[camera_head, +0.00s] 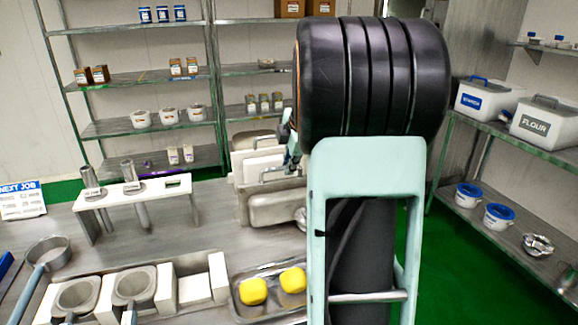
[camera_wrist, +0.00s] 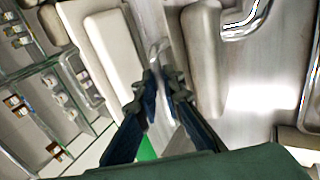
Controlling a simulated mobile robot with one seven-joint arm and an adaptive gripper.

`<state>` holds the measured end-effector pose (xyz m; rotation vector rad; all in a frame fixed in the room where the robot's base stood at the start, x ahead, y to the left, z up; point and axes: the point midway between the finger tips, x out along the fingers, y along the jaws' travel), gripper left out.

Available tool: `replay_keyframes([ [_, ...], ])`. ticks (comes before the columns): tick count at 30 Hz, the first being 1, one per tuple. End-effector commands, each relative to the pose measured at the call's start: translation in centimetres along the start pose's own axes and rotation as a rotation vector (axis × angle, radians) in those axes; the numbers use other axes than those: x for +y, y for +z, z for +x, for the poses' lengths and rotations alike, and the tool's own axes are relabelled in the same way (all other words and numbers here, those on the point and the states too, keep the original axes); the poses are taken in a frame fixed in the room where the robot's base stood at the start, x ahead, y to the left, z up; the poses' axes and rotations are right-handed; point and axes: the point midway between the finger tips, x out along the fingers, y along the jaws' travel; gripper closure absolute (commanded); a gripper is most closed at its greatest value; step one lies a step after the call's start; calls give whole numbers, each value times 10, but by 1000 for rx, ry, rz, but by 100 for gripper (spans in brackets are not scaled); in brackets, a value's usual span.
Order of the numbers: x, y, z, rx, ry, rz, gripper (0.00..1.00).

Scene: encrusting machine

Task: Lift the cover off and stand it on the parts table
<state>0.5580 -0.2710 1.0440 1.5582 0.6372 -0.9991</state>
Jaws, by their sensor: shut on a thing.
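The cover appears to be the pale upright panel (camera_head: 264,163) with a metal loop handle, near the middle of the head view; the pale slab (camera_wrist: 112,50) is left of my fingers in the wrist view. My gripper (camera_wrist: 165,88) is shut on the metal handle (camera_wrist: 156,48) between that slab and a rounded grey body (camera_wrist: 205,60). In the head view my gripper (camera_head: 291,155) is beside the panel, partly hidden by my arm. Whether the cover touches the grey body is unclear. A steel table (camera_head: 180,240) spreads at the left.
The table holds a stand with tubes (camera_head: 134,189), white blocks with metal cups (camera_head: 135,285), a handled pan (camera_head: 47,252) and a tray (camera_head: 248,310) with two yellow lumps. A grey metal body (camera_head: 272,208) is below the panel. Shelves (camera_head: 130,125) stand behind.

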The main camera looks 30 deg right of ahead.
Motion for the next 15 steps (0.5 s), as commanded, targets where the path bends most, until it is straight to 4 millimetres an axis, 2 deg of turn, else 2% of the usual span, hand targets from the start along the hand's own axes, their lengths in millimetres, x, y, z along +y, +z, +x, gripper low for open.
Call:
replay_keyframes([
  [15,14,1,-20,-3,10,-1,100],
])
